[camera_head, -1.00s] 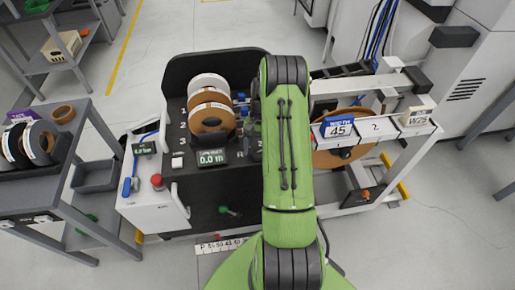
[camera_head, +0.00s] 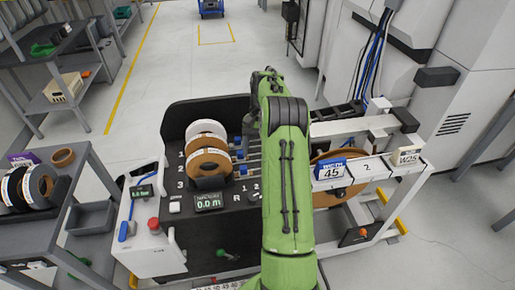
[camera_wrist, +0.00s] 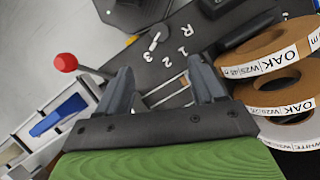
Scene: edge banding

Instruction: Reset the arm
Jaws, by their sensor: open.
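My green arm stretches forward over the edge banding machine (camera_head: 240,210) in the head view, and its far end hides part of the machine's middle. In the wrist view my gripper (camera_wrist: 165,85) is open, with two dark fingers apart and nothing between them. Beyond the fingers lies the dark panel marked R, 1, 2, 3 (camera_wrist: 165,48). Oak-labelled rolls (camera_wrist: 275,55) sit to the right of the fingers, and a red knob (camera_wrist: 66,62) is to their left. In the head view the rolls (camera_head: 208,160) stand on the machine, left of my arm.
A grey shelf (camera_head: 85,175) with dark rolls (camera_head: 35,188) stands at the left. A large brown roll (camera_head: 325,198) and the card reading 45 (camera_head: 330,172) are right of my arm. White cabinets (camera_head: 440,100) line the right. The floor (camera_head: 215,75) beyond the machine is open.

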